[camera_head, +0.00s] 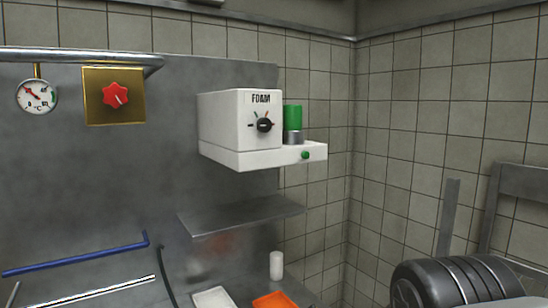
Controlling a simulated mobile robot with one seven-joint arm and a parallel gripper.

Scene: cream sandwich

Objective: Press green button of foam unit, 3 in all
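The white foam unit (228,122), marked FOAM, is mounted on the grey metal panel in the middle of the head view. A small round green button (305,155) sits on the front of its low ledge, at the right end. A green cylinder (293,117) with a metal collar stands on the ledge behind and left of the button. A black knob (264,125) with coloured marks is on the unit's front face. Nothing covers the button. My gripper's fingers do not show in this view.
A grey metal shelf (240,215) juts out below the unit. Under it are a white cylinder (276,265), an orange tray (272,300) and a white tray (212,297). A red knob (115,95) and a gauge (36,96) are at left. Space before the button looks clear.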

